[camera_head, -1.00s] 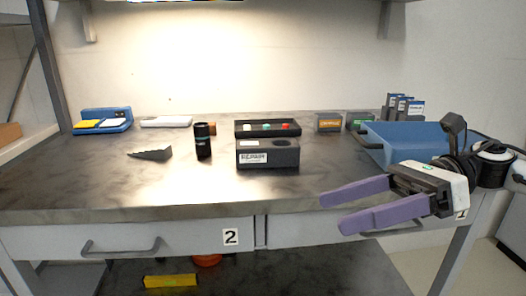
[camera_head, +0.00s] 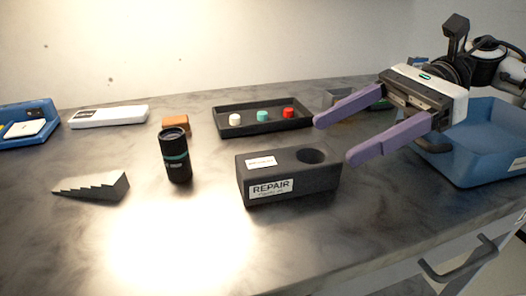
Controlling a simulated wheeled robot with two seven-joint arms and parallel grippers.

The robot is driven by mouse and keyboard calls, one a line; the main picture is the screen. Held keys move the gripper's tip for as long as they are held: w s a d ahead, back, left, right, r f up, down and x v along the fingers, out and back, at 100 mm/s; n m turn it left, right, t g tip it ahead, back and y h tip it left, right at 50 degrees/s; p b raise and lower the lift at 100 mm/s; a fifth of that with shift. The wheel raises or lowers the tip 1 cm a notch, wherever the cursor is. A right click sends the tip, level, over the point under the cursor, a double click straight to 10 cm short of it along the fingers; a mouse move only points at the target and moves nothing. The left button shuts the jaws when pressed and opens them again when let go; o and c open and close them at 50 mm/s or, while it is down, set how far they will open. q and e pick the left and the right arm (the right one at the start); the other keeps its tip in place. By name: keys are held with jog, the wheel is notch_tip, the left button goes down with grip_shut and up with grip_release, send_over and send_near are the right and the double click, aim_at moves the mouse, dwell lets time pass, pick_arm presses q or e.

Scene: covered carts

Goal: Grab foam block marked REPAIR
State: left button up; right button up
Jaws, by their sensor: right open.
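The dark grey foam block (camera_head: 315,185) lies on the worktop in the middle of the picture. A white label on its front reads REPAIR, a smaller white label is on its top, and a round hole shows at its top right. My right gripper (camera_head: 332,138) has purple fingers and comes in from the right. It is open and empty, with its fingertips pointing left, above and just behind the right part of the block in the picture. I see no contact with the block. My left gripper is not in view.
A black cylinder (camera_head: 175,157) stands left of the block, with a grey stepped wedge (camera_head: 95,187) farther left. Behind are a black tray (camera_head: 226,130) with small coloured pieces, an orange-brown block (camera_head: 176,122) and a white device (camera_head: 108,116). A blue bin (camera_head: 480,165) stands right. The front worktop is clear.

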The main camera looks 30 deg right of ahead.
aim_at(289, 158)
jog(key=x, duration=0.4)
jog(key=shift+a, duration=0.3)
jog(key=x, duration=0.3)
jog(key=p+x, duration=0.1)
jog(key=x, duration=0.1)
jog(key=shift+w+a+f, duration=0.1)
jog(key=shift+w+a, duration=0.15)
jog(key=shift+w, duration=0.15)
jog(key=c, duration=1.1)
jog(key=shift+c, duration=0.2)
